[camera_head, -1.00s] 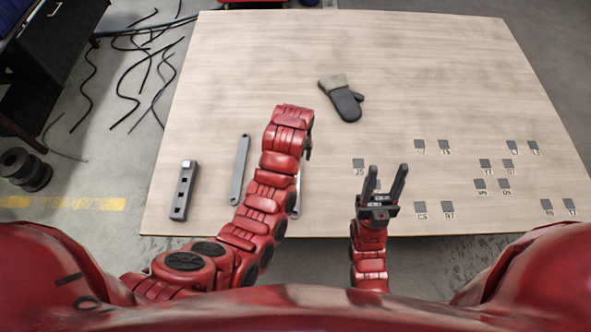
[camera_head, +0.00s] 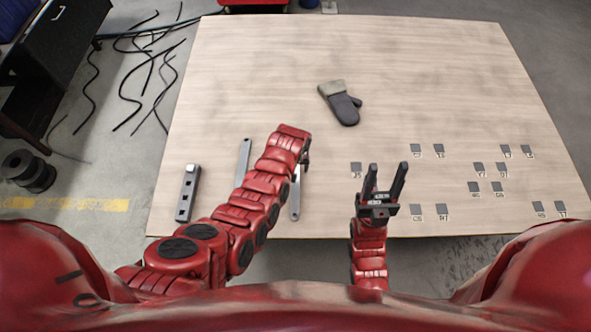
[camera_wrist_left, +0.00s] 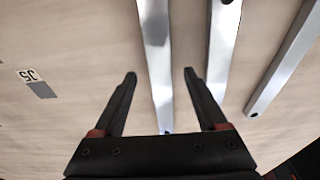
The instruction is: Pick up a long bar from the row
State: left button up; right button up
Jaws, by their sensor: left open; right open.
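Three long grey metal bars lie in a row at the left of the table: a thick one with square holes (camera_head: 187,195), a flat one (camera_head: 244,160) partly behind my left arm, and another flat one (camera_head: 295,200) mostly hidden by that arm. My left gripper (camera_wrist_left: 160,74) is open, and in the left wrist view the nearest bar (camera_wrist_left: 157,50) shows between its fingers, not gripped. Two more bars (camera_wrist_left: 221,50) (camera_wrist_left: 288,58) lie to the right there. My right gripper (camera_head: 385,180) is open and empty, over the table's front part.
A dark oven mitt (camera_head: 341,103) lies mid-table (camera_head: 260,60). Several small dark squares with labels (camera_head: 477,169) are spread over the right side; one (camera_wrist_left: 42,89) shows in the left wrist view. Cables and a black spool (camera_head: 28,172) are on the floor at left.

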pick_arm(q)
jog(key=shift+w+f, duration=0.2)
jog(key=shift+f, duration=0.9)
grip_shut()
